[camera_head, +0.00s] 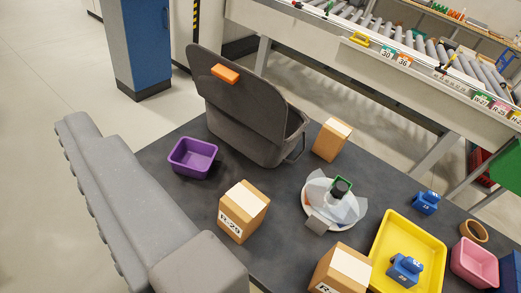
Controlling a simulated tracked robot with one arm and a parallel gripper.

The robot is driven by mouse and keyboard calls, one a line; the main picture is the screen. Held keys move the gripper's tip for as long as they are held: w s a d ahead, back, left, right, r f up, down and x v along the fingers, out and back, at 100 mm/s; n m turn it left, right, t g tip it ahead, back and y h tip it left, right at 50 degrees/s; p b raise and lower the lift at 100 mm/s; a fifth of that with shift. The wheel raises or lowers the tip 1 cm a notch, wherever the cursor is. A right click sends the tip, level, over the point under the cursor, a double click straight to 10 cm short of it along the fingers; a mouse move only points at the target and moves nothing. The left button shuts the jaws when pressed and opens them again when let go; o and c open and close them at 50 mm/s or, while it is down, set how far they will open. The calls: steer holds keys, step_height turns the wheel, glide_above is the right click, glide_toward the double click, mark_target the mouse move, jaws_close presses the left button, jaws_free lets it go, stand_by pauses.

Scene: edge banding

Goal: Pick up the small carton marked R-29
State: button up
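A small brown carton (244,211) with a pale tape strip on top stands upright on a dark flat surface (285,242), near the middle of the view. The lettering on its front is small and tilted but seems to read R-29. A second similar carton (341,269) is at the bottom edge; its label begins with R and the rest is cut off. A third carton (332,140) stands farther back, with no readable mark on the sides I see. No gripper fingers show, and nothing is seen touching any carton.
A grey open bin (250,110) with an orange latch stands behind the front carton. A purple tray (193,157) is left, and a white plate (309,213) with clear wrap and a bottle right. A yellow tray (412,240) holds a blue piece. A roller conveyor (390,80) runs behind.

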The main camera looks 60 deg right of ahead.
steer(key=w+d+f+h+p, duration=0.1)
steer(key=w+d+f+h, duration=0.2)
steer(key=d, duration=0.4)
steer(key=w+d+f+h+p, duration=0.1)
steer(key=w+d+f+p, duration=0.15)
steer(key=w+d, duration=0.45)
steer(key=n+g+y+p, duration=0.1)
steer(key=g+y+p, duration=0.1)
steer(key=y+p, duration=0.25)
glide_above(252, 204)
steer(key=s+d, duration=0.1)
steer(key=shift+h, duration=0.35)
step_height(252, 204, down, 31)
steer(key=shift+d+r, duration=0.1)
steer(key=shift+r, duration=0.05)
steer(key=s+f, duration=0.1)
steer(key=f, duration=0.1)
steer(key=s+f+y+p, duration=0.1)
steer(key=f, duration=0.1)
steer(key=s+a+f+y, duration=0.1)
steer(key=shift+s+f, duration=0.4)
steer(key=shift+w+f, duration=0.15)
steer(key=shift+f, duration=0.05)
steer(key=shift+x, duration=3.55)
steer(key=shift+a, duration=0.1)
steer(key=c, duration=1.5)
steer(key=shift+r, duration=0.1)
